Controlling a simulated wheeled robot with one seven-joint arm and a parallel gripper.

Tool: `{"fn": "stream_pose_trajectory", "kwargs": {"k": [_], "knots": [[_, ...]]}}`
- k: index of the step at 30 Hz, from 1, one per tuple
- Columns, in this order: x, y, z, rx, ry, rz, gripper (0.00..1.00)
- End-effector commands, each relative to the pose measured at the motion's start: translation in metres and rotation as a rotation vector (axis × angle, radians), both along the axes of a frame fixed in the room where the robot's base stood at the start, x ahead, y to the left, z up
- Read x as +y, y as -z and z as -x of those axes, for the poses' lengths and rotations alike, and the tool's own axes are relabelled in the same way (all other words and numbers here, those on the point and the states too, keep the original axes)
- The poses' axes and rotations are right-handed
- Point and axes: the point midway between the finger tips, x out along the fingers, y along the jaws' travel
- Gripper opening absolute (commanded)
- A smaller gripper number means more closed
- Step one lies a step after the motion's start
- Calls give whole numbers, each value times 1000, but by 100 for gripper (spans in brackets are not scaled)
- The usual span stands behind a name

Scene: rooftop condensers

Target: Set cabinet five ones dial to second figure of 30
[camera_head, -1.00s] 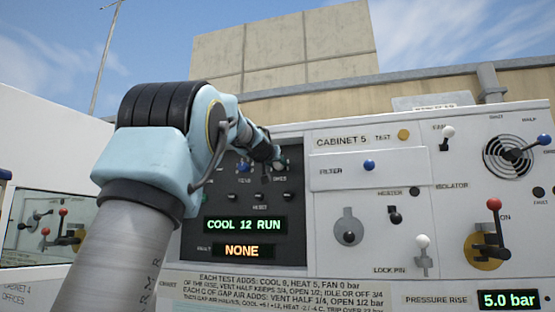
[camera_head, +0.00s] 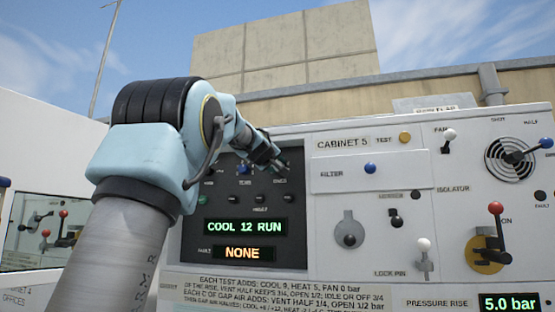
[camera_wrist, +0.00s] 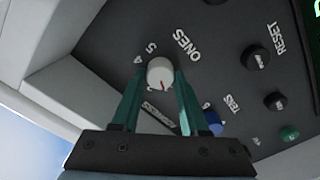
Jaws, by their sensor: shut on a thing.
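The ones dial (camera_wrist: 161,74) is a round white knob with a red pointer mark, in the wrist view beside its ONES label. In the head view my gripper (camera_head: 271,160) is at the upper right of the dark panel on cabinet five (camera_head: 342,143) and largely hides the dial. The blue tens dial (camera_wrist: 213,124) is close beside the right finger in the wrist view.
The display (camera_head: 245,226) reads COOL 12 RUN and the fault display (camera_head: 243,253) reads NONE. Levers and a filter drawer (camera_head: 367,172) are to the right. The pressure readout (camera_head: 510,303) shows 5.0 bar.

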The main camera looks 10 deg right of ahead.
Motion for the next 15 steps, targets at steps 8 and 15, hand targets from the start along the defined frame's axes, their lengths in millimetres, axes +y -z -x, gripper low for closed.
{"fn": "stream_pose_trajectory", "kwargs": {"k": [8,15], "knots": [[-6,-5,4,125,11,236,0],[-6,-6,4,230,12,430,0]]}}
